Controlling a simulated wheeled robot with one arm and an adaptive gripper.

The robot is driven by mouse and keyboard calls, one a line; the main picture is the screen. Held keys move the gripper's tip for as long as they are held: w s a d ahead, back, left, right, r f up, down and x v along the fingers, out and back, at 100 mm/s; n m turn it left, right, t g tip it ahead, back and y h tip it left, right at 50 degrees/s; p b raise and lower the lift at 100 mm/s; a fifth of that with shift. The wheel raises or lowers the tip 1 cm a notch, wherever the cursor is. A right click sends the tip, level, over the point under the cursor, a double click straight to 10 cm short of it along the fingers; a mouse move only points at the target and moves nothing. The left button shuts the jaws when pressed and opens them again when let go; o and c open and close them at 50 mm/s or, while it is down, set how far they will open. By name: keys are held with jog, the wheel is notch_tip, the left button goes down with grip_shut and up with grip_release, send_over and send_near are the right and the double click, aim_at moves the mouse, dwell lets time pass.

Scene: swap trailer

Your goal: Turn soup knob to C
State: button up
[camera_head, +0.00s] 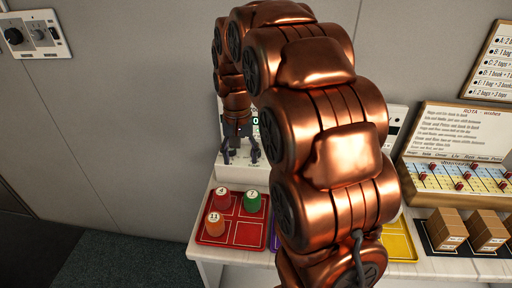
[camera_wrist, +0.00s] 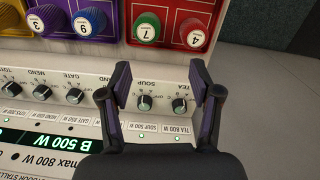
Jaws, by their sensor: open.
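The soup knob (camera_wrist: 145,103) is a small dark round dial on a white control panel (camera_wrist: 20,76), seen upside down in the wrist view. The tea knob (camera_wrist: 180,104) is beside it on the right. Small letters ring the knobs; I cannot tell for sure which letter the soup knob points to. My gripper (camera_wrist: 160,70) is open and empty, with one finger left of the soup knob and the other right of the tea knob. In the head view my gripper (camera_head: 240,150) hangs over the panel at the table's back, where my arm hides much of it.
A red tray (camera_head: 232,240) with numbered red, green and orange pieces lies in front of the panel. The gate knob (camera_wrist: 75,95) and mend knob (camera_wrist: 41,92) are further left in the wrist view. A yellow tray (camera_head: 398,243) is to the right.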

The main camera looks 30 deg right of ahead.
jog(key=w+d+f+m, duration=0.1)
jog(key=w+d, duration=0.2)
jog(key=d, duration=0.1)
jog(key=w+d+f+m, duration=0.1)
jog(key=w+d, duration=0.3)
jog(key=w+d+f+m+p, duration=0.1)
jog(key=w+d, duration=0.3)
jog(key=shift+f+m+t, duration=0.25)
jog(key=shift+m+t, duration=0.05)
jog(key=shift+w+d+f, duration=0.1)
jog(key=shift+d+f, duration=0.05)
jog(key=shift+d, duration=0.1)
jog(key=shift+d+f+p, duration=0.15)
jog(key=shift+f+p, duration=0.15)
jog(key=shift+f, duration=0.15)
jog(key=shift+f+p, duration=1.2)
jog(key=shift+f, duration=2.35)
jog(key=c, duration=1.2)
